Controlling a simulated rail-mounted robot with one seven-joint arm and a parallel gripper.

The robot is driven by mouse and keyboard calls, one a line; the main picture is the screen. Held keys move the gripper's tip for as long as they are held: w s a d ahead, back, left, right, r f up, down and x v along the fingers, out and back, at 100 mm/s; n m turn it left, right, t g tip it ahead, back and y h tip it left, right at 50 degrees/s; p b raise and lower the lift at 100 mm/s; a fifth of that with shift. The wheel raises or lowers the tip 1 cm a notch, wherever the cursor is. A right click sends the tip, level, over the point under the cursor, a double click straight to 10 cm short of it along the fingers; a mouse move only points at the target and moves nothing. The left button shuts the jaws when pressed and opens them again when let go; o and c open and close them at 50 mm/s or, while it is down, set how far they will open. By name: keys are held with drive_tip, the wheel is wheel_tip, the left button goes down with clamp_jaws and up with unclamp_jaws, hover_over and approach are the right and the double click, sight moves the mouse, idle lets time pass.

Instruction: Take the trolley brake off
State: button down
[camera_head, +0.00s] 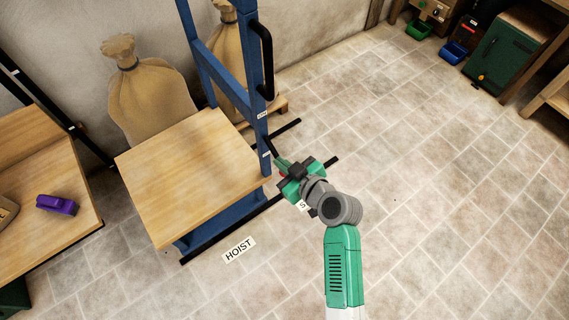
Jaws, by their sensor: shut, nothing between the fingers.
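A blue upright frame (257,92) with a wooden platform (190,170) stands left of centre. A floor label by it reads HOIST (239,249). A thin dark lever (271,147) shows at the side of the frame's near post, between small white tags too small to read. I cannot tell for sure that it is the brake. My gripper (281,163) is shut and empty, close beside the post at the lever's lower end. Whether it touches the lever is unclear. A bit of red shows by the gripper, partly hidden by it.
A black handle (267,60) is on the frame higher up. Sacks (150,95) stand behind. A purple object (57,204) lies on a wooden bench (50,235) at left. A green cabinet (507,50) and small bins stand at upper right. The tiled floor at right is clear.

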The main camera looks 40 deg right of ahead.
drive_tip(key=s+d+f+p, duration=0.1)
drive_tip(key=s+f, duration=0.1)
drive_tip(key=s, duration=0.7)
drive_tip(key=shift+s, duration=0.2)
